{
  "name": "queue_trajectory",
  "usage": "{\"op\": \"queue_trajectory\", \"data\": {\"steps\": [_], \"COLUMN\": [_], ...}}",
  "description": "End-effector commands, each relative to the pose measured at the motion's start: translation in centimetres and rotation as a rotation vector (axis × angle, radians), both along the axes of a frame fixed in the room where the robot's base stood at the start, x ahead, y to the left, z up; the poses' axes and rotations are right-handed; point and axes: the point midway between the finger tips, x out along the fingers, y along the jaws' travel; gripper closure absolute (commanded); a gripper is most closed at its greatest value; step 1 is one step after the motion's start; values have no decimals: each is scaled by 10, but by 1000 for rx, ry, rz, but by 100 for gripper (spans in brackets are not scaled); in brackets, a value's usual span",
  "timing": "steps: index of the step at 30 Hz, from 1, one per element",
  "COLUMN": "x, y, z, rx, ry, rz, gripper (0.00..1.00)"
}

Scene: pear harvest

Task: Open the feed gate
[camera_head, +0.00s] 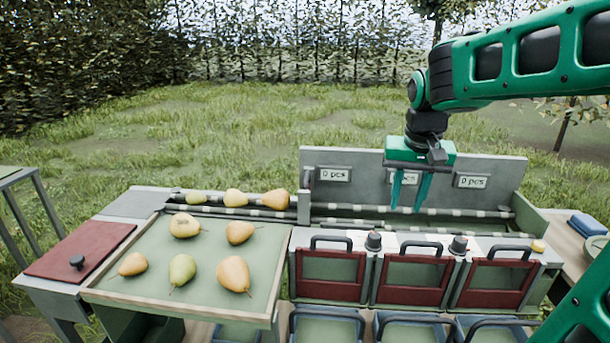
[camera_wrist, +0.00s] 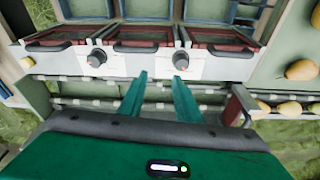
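The feed gate appears to be the grey upright plate (camera_head: 304,206) between the pear lane and the empty roller lane. It stands across the lane, and in the wrist view it shows at the right (camera_wrist: 245,100) with a dark handle-like part beside it. Three pears (camera_head: 236,197) lie in the lane just left of the plate. My gripper (camera_head: 406,209) is over the roller lane, well right of the plate and apart from it. Its two green fingers are spread with nothing between them, as the wrist view also shows (camera_wrist: 160,78).
Several pears lie on the sloped tray (camera_head: 150,299) at the left. Red-framed bins (camera_head: 412,283) with dark handles and two dark knobs (camera_head: 373,240) stand in front of the lane. A back panel (camera_head: 490,166) with "0 pcs" labels rises behind it.

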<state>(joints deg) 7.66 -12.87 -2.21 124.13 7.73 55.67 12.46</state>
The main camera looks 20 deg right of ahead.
Motion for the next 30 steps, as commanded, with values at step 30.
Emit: {"op": "queue_trajectory", "data": {"steps": [30], "x": [242], "y": [151], "z": [-3], "rx": [99], "ry": [-234], "rz": [95], "gripper": [69]}}
